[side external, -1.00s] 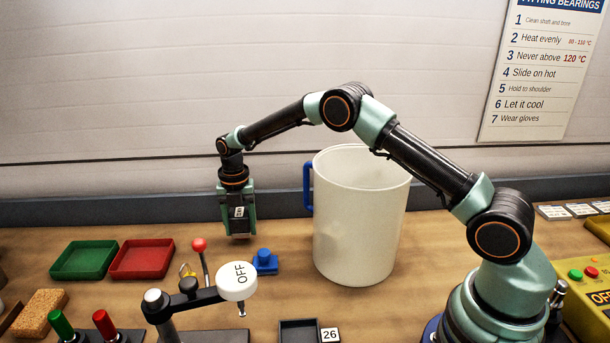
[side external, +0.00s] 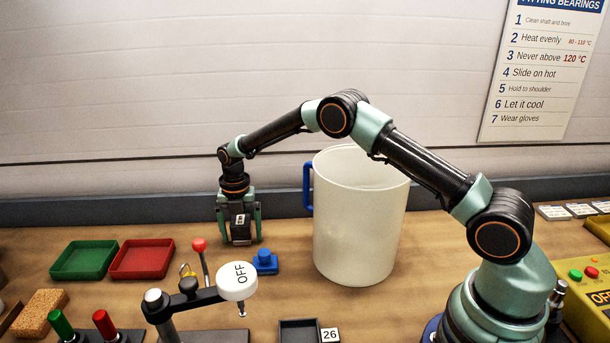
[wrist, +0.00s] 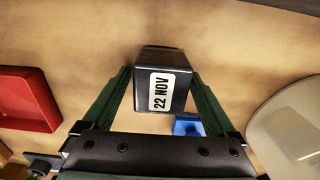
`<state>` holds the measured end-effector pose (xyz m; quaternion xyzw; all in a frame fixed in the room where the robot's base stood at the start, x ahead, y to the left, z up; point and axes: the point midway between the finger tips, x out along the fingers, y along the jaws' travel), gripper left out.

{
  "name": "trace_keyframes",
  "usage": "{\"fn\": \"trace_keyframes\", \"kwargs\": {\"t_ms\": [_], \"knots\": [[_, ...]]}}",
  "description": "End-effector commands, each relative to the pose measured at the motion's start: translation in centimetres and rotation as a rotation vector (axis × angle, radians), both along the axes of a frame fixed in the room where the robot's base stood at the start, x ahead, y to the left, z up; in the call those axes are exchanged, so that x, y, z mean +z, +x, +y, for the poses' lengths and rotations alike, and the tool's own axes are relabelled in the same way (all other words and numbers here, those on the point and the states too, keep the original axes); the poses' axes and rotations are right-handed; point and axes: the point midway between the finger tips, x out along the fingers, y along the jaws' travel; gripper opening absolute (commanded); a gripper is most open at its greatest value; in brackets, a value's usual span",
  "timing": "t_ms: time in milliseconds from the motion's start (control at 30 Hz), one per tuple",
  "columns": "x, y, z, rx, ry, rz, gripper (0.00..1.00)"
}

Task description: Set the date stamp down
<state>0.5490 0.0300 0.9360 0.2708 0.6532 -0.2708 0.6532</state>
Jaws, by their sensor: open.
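The date stamp is a dark block with a white label reading "22 NOV" in the wrist view (wrist: 176,68). In the side view the date stamp (side external: 240,229) stands upright on the wooden bench, left of the large cream mug. My gripper (side external: 240,238) is open, pointing down, with one finger on each side of the stamp. In the wrist view my gripper (wrist: 160,85) shows its green fingers spread, with a gap on at least one side of the block. The stamp's underside is hidden.
A cream mug (side external: 358,230) with a blue handle stands right of the stamp. A small blue block (side external: 264,263) and a red-knobbed lever (side external: 200,247) are in front. Red (side external: 142,260) and green (side external: 84,261) trays lie left. An "OFF" arm (side external: 237,283) is nearer the camera.

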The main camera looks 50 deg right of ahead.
Motion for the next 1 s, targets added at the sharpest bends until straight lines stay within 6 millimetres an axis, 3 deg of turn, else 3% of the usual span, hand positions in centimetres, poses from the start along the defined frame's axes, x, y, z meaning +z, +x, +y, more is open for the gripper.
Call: {"fn": "trace_keyframes", "kwargs": {"t_ms": [167,500,767,867,1000], "knots": [[2.3,0.1,0.0,0.000,0.000,-0.004,0.92],[9.1,0.1,0.0,0.000,0.000,-0.004,0.92],[11.9,0.1,0.0,-0.002,0.000,-0.003,0.92],[12.9,-0.1,-0.1,-0.036,0.001,-0.011,0.92],[15.9,-1.3,-0.4,-0.209,0.008,-0.049,0.92]]}}
